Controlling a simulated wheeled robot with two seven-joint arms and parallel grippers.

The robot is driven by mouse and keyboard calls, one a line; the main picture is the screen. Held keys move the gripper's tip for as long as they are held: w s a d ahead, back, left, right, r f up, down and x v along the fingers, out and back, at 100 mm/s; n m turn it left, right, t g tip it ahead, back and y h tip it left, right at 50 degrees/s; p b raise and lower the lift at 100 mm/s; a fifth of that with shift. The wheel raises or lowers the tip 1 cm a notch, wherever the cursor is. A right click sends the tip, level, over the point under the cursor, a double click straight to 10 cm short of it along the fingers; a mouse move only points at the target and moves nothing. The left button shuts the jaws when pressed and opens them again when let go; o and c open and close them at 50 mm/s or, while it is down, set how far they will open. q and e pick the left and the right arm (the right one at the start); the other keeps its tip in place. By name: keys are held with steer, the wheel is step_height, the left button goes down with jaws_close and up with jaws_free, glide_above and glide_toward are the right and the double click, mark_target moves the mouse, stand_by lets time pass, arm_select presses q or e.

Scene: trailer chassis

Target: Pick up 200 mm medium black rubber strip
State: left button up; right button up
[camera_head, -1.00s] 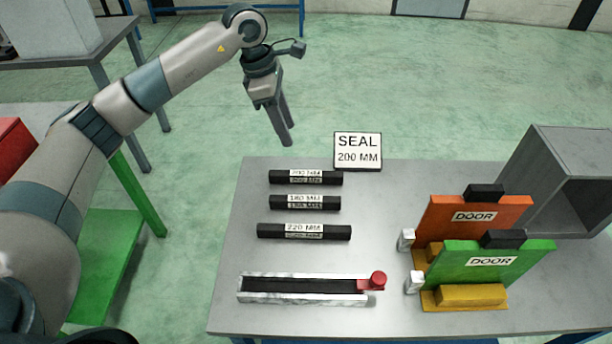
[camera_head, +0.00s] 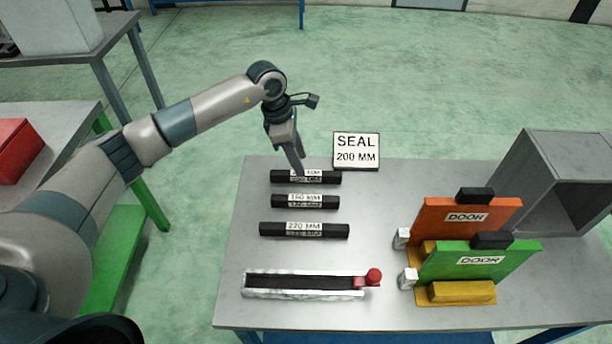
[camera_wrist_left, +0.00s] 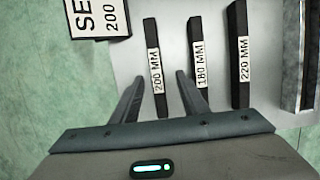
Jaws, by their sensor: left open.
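The black strip labelled 200 MM (camera_head: 325,178) lies flat on the grey table, the farthest of three strips in the head view. In the left wrist view the 200 MM strip (camera_wrist_left: 153,60) runs up and down, its near end between the finger lines. My left gripper (camera_head: 302,172) is open and empty, fingers pointing down above this strip and hiding part of its label. In the left wrist view the left gripper (camera_wrist_left: 160,82) has one finger on each side of the strip. Contact with the strip cannot be told. My right gripper is not in view.
The strips labelled 180 MM (camera_head: 275,201) and 220 MM (camera_head: 268,229) lie nearer on the table (camera_head: 385,200). A SEAL 200 MM sign (camera_head: 356,151) stands at the back edge. A metal channel (camera_head: 300,293) with a red end piece, two door panels (camera_head: 485,258) and a grey box (camera_head: 545,150) are also there.

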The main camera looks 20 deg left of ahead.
mark_target(306, 177)
arm_select(q)
steer(key=shift+w+d+f+p, duration=0.15)
steer(key=shift+w+f+p, duration=0.15)
steer(key=shift+f+p, duration=0.55)
steer(key=p+x, duration=0.1)
steer(key=x, duration=0.1)
steer(key=shift+w+d+f+p, duration=0.1)
steer(key=shift+w+f+p, duration=0.05)
steer(key=shift+f+p, duration=0.2)
steer(key=shift+w+f, duration=0.1)
steer(key=shift+f, duration=0.25)
steer(key=shift+c, duration=0.3)
jaws_close()
